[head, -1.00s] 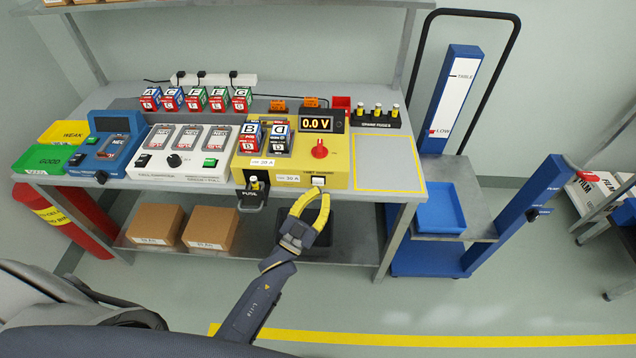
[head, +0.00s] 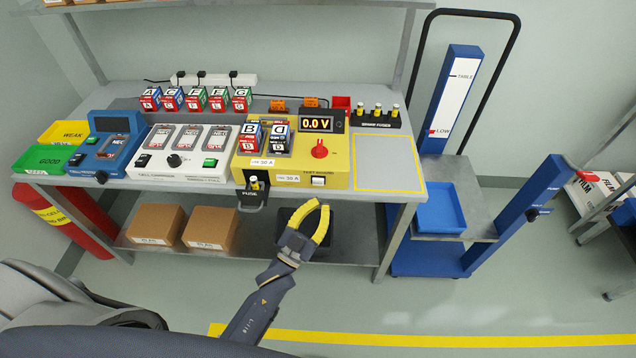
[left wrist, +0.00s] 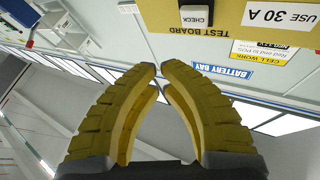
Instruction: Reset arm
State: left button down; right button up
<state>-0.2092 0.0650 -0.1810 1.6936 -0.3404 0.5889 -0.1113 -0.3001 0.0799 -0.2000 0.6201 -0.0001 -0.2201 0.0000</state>
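My left gripper (head: 318,206) is in front of the bench, below the front edge of the yellow test board (head: 340,177). Its yellow fingers are empty, with a small gap between the tips. Two battery blocks marked B (head: 248,137) and D (head: 279,137) sit in the test board, whose display (head: 317,123) reads 0.0 V. My right gripper is not in view.
The grey bench (head: 408,176) carries a white cell conditioner (head: 181,152) and a blue device (head: 107,147). A fuse holder (head: 252,194) juts from the bench front. Cardboard boxes (head: 156,224) stand on the lower shelf. A trolley with a blue tray (head: 440,208) stands right.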

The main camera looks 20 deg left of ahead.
pick_arm(q)
jog(key=shift+f, duration=0.1)
notch_tip(320, 180, down, 19)
jog(key=a+n+g+y, duration=0.1)
jog(key=a+g+y, duration=0.15)
jog(key=g, duration=0.25)
jog(key=s+a+f+g+y, duration=0.1)
jog(key=s+f+g, duration=0.3)
jog(key=f, duration=0.5)
jog(key=s+a+f+g+y, duration=0.1)
jog(key=s+f, duration=0.5)
jog(key=f, duration=0.4)
jog(key=s+a+f+g+y, duration=0.1)
jog(key=s+a+f+g, duration=0.15)
jog(key=s+f, duration=0.5)
jog(key=s+a+f+g, duration=0.1)
jog(key=s+f+g, duration=0.2)
jog(key=s+f, duration=0.45)
jog(key=s+a+f+g, duration=0.2)
jog(key=s, duration=0.9)
jog(key=s+a+f+g+y, duration=0.1)
jog(key=s+a+f+g, duration=0.1)
jog(key=s, duration=0.9)
jog(key=shift+f+n+g, duration=0.35)
jog(key=shift+f+n, duration=0.05)
